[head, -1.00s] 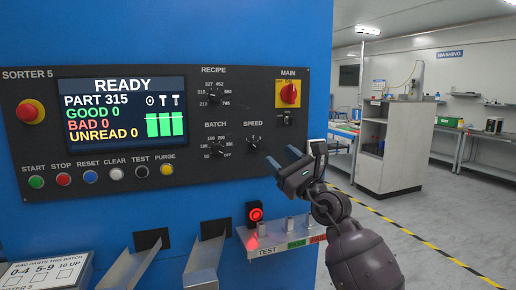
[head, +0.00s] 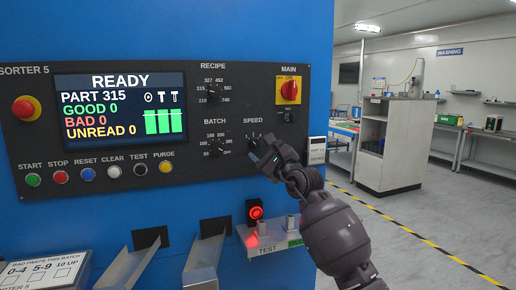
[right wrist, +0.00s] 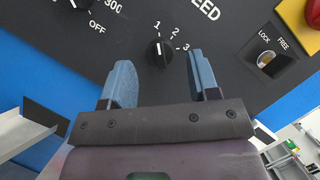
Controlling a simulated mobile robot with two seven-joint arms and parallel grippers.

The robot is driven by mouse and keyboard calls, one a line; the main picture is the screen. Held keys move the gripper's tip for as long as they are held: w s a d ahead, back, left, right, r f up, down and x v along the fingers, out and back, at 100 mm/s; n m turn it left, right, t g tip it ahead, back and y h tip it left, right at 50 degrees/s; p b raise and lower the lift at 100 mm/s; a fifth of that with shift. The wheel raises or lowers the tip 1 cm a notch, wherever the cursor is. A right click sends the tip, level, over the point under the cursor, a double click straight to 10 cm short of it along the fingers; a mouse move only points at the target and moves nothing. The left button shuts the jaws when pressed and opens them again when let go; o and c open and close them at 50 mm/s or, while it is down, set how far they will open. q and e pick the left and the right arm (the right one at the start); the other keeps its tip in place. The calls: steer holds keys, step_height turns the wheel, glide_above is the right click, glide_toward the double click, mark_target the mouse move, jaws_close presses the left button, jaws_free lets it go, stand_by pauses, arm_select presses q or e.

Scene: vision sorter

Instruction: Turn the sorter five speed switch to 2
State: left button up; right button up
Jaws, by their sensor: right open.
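The speed switch is a small black knob (right wrist: 160,53) on the dark panel of sorter 5, with marks 1, 2 and 3 around it in the right wrist view. Its white pointer line appears to face the 1. In the head view the switch is largely hidden behind my right gripper (head: 262,153), under the SPEED label. My right gripper is open, its two blue fingers (right wrist: 158,66) spread to the left and right of the knob. I cannot tell how far the fingertips are from the panel. My left gripper is not in view.
The batch dial (head: 218,146) is left of the speed switch. The red and yellow main switch (head: 289,90) is above right. The screen (head: 119,105) reads READY.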

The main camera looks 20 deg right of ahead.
mark_target(255, 144)
steer(key=shift+x, duration=0.85)
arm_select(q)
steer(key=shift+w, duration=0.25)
arm_select(e)
steer(key=shift+w+a+r, duration=0.1)
steer(key=shift+w, duration=0.2)
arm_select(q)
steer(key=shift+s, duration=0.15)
